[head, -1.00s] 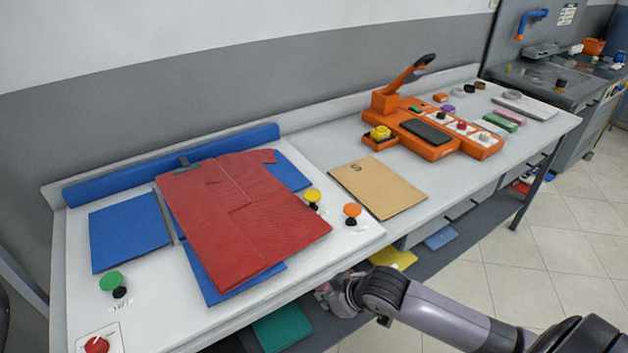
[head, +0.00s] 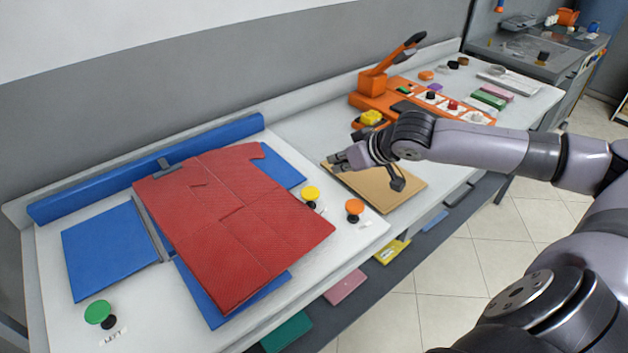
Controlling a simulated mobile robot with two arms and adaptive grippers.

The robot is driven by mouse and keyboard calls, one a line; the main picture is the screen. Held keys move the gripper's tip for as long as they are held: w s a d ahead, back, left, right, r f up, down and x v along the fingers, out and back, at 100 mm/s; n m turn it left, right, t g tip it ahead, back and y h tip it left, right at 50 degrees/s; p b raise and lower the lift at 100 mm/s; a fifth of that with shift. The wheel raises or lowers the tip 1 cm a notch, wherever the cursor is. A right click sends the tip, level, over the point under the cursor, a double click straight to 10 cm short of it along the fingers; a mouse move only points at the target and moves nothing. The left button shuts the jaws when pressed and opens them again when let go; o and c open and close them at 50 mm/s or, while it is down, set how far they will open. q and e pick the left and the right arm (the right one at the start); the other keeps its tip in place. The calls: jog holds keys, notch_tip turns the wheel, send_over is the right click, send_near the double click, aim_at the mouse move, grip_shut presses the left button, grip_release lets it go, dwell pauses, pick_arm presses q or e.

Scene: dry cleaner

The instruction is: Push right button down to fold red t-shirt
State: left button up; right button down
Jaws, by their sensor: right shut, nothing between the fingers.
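The red t-shirt (head: 235,225) lies over the middle of the blue folding board (head: 110,250). The board's left panel is bare, and blue shows at the shirt's upper right and below it. An orange button (head: 354,207) stands on a black stem at the board's right, with a yellow button (head: 311,193) just left of it. Their small labels cannot be read. A green button (head: 98,311) with a label reading LEFT is at the lower left. My right gripper (head: 338,161) is shut and empty, above the tan board, behind the orange and yellow buttons and apart from them. My left gripper is out of view.
The tan board (head: 405,197) lies right of the buttons, partly under my gripper. An orange machine with a lever (head: 372,84) stands behind it, and its yellow knob (head: 370,117) is close to my wrist. Folded cloths lie on the shelf below (head: 345,287).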

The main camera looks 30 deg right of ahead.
jog(key=p, duration=0.3)
send_over(315, 193)
jog(key=f, duration=0.6)
jog(key=shift+d+f, duration=0.2)
jog(key=shift+f, duration=0.15)
notch_tip(315, 193, down, 3)
jog(key=shift+w+r, duration=0.1)
jog(key=shift+f+p, duration=0.35)
jog(key=shift+f, duration=0.35)
jog(key=shift+a, duration=0.1)
jog(key=shift+f, duration=0.15)
